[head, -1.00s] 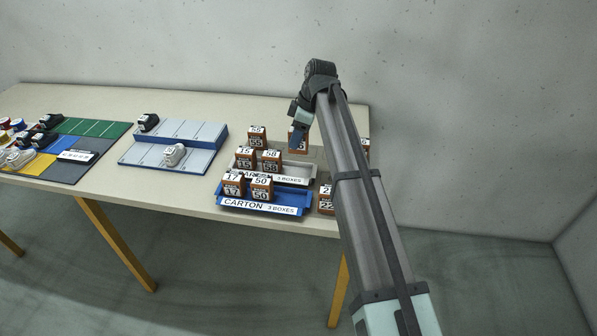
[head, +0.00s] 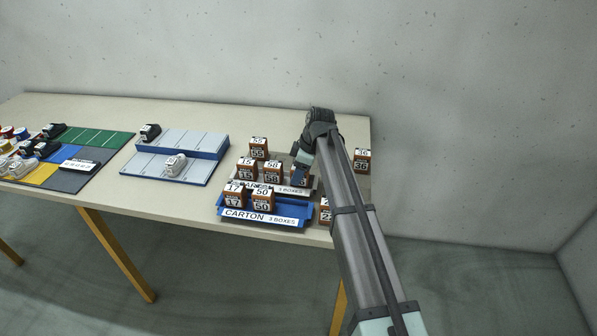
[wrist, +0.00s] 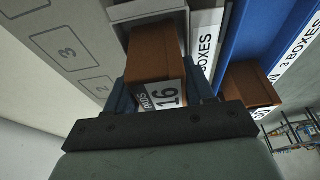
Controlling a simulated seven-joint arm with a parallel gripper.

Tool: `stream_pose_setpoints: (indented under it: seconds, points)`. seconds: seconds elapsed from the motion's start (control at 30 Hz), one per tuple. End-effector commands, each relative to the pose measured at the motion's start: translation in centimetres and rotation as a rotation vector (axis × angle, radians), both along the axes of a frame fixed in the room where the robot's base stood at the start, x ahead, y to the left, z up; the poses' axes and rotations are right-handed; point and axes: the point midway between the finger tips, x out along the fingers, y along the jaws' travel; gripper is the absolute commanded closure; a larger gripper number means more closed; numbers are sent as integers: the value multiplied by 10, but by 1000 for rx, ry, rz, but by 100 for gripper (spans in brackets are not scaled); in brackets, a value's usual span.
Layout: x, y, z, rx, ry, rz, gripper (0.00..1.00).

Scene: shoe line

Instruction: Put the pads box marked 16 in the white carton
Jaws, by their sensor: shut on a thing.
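The pads box marked 16 (wrist: 152,52) is brown with a white label and sits between my fingers in the wrist view. My gripper (wrist: 161,95) is shut on it. In the head view my gripper (head: 299,174) is low over the right end of the white carton (head: 314,186), and the box is mostly hidden. The white carton's wall (wrist: 186,32) shows close around the box's far end in the wrist view. I cannot tell whether the box touches the carton floor. Boxes marked 15 (head: 246,170) and 58 (head: 271,171) stand at the carton's left and middle.
A blue carton (head: 285,211) in front holds boxes 17 (head: 234,196) and 50 (head: 262,199). Box 55 (head: 258,148) stands behind, box 36 (head: 361,160) at the right, and another box (head: 325,211) partly behind my arm. A stepped rack (head: 196,166) is further left.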

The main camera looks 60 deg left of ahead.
Motion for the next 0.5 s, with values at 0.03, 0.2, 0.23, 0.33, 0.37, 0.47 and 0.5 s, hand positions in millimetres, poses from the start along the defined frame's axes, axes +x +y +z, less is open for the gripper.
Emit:
stream_pose_setpoints:
  seconds: [0.03, 0.2, 0.23, 0.33, 0.37, 0.47, 0.5]
  points:
    - [0, 0, 1, 0, 0, 0, 79]
    - [0, 0, -1, 0, 0, 0, 79]
    - [0, 0, -2, 0, 0, 0, 79]
    - [0, 0, -2, 0, 0, 0, 42]
    - [0, 0, -2, 0, 0, 0, 39]
    - [0, 0, -2, 0, 0, 0, 30]
    - [0, 0, -2, 0, 0, 0, 26]
